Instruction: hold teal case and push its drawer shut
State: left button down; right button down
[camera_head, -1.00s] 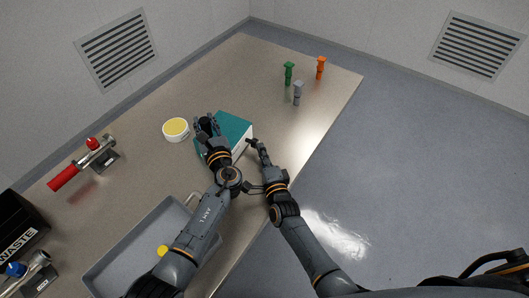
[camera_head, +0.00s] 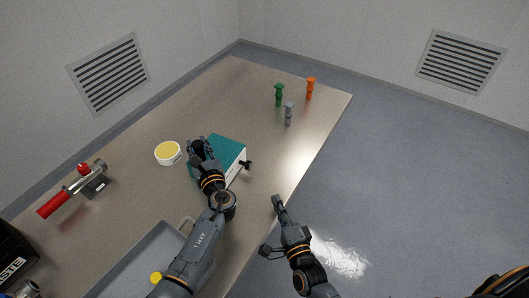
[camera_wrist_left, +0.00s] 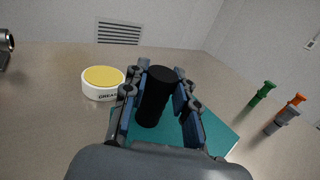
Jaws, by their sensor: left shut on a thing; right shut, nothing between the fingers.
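The teal case (camera_head: 226,149) lies on the table with a pale front face (camera_head: 236,172) toward the table's right edge. A small dark drawer knob (camera_head: 246,164) sticks out at this face; the drawer looks flush or nearly so, but its exact gap is too small to tell. My left gripper (camera_head: 198,150) is shut on the black upright handle on the case's top. The handle (camera_wrist_left: 154,98) stands between the fingers in the left wrist view, over the teal top (camera_wrist_left: 215,135). My right gripper (camera_head: 278,201) is shut and empty, apart from the case, past the table's right edge.
A grease tub (camera_head: 168,153) stands left of the case. Green (camera_head: 279,94), grey (camera_head: 289,113) and orange (camera_head: 310,88) pieces stand at the far right. A red-handled tool (camera_head: 70,190) is at left. A grey tray (camera_head: 135,268) lies in front. The table's far middle is clear.

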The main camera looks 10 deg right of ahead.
pick_arm(q)
jog(key=c, duration=1)
grip_release()
jog(key=v, duration=1.2)
